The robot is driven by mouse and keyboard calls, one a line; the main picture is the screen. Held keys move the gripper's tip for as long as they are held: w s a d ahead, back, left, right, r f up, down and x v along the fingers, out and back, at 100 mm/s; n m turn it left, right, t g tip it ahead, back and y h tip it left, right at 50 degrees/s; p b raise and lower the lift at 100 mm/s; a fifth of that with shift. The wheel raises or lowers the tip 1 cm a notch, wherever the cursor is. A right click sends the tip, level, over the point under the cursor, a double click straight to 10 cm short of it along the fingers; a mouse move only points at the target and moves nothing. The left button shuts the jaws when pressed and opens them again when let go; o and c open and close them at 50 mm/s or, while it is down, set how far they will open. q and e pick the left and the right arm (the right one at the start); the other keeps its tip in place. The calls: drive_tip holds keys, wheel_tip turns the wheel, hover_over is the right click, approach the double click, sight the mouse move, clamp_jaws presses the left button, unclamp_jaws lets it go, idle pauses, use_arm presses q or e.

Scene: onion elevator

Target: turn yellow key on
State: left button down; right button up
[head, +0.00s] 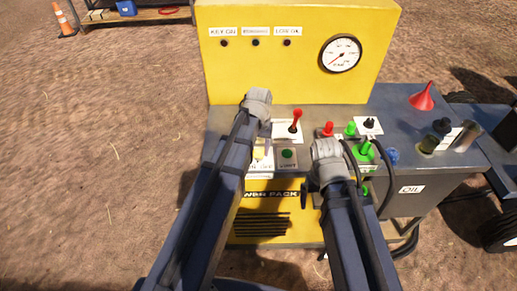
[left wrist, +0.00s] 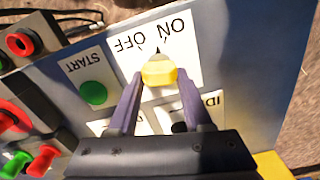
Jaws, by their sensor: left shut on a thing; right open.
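The yellow key (left wrist: 160,72) sits on a white plate (left wrist: 190,62) marked ON and OFF. In the left wrist view it lies between the fingertips of my left gripper (left wrist: 160,90), which is shut on it. A small dark pointer above the key lies between the two words. In the head view my left gripper (head: 263,147) reaches down to the panel at the left of the green START button (head: 287,154) and mostly covers the key. My right gripper (head: 307,194) is open and empty, low in front of the yellow front face.
A red-handled lever (head: 295,121) stands behind the START button. Red and green knobs (head: 350,129) crowd the panel to the right, with a red funnel (head: 422,97) beyond. A yellow gauge panel (head: 300,73) rises at the back.

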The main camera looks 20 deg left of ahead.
use_arm(q)
drive_tip(key=shift+d+m, duration=0.1)
drive_tip(key=shift+m, duration=1.6)
drive_tip(key=shift+c, duration=1.6)
unclamp_jaws()
drive_tip(key=shift+r, duration=0.1)
wheel_tip(320, 180, up, 8)
drive_tip(key=p, duration=0.8)
drive_tip(key=shift+f, duration=0.2)
drive_tip(key=shift+f, duration=0.15)
